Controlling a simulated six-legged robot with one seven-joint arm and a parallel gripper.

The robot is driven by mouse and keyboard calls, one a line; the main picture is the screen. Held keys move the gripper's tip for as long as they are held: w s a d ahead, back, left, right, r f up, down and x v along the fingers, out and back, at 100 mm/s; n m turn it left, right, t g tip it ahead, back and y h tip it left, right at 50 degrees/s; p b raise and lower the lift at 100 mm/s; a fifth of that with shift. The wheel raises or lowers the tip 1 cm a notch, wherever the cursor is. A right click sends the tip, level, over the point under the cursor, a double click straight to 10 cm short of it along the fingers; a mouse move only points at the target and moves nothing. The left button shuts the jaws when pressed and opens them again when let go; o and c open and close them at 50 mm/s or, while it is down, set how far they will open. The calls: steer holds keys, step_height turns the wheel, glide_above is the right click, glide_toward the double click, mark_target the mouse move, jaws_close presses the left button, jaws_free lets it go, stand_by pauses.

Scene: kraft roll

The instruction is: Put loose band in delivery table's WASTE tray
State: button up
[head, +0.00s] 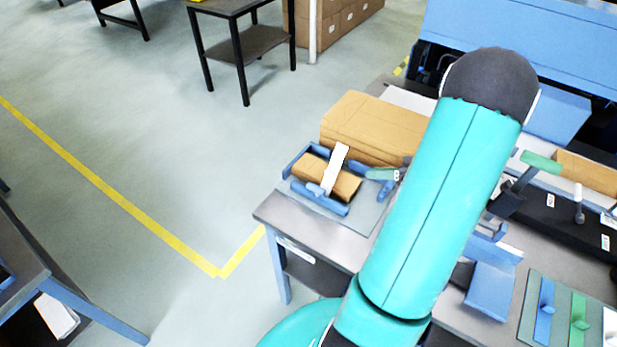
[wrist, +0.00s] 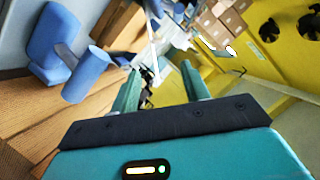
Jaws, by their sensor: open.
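A white band-like strip (head: 336,168) lies across a small brown kraft block (head: 316,178) in a blue fixture at the table's left end; I cannot tell whether it is the loose band. My gripper (wrist: 165,88) shows in the wrist view with its two green fingers apart and nothing clear between them. Blue fixture parts (wrist: 88,74) and brown material stand left of the fingers in the wrist view. I cannot make out a tray marked WASTE in either view.
A larger brown block (head: 372,125) lies behind the fixture. A green-handled clamp (head: 541,161), a blue stand (head: 490,290) and a panel with coloured handles are on the right. Another dark table (head: 240,10) stands at the back.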

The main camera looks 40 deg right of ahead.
steer(key=w+a+r+n+g, duration=0.15)
steer(key=a+r+g, duration=0.3)
steer(key=a, duration=0.55)
steer(key=w+a+r+g, duration=0.3)
steer(key=a+r+g, duration=0.15)
steer(key=a, duration=0.55)
steer(key=s+a+r+t+h, duration=0.1)
steer(key=s+a+r+h, duration=0.1)
steer(key=a+r+h, duration=0.2)
steer(key=s+a+r+t+h, duration=0.1)
steer(key=s+a+r+h, duration=0.2)
steer(key=a+r, duration=0.3)
steer(key=a, duration=0.5)
steer(key=shift+s+h, duration=0.25)
steer(key=shift+h, duration=0.15)
steer(key=shift+o, duration=0.5)
steer(key=shift+a+r+m+t, duration=0.1)
steer(key=shift+r+m+t, duration=0.15)
steer(key=shift+t, duration=0.05)
steer(key=c, duration=0.3)
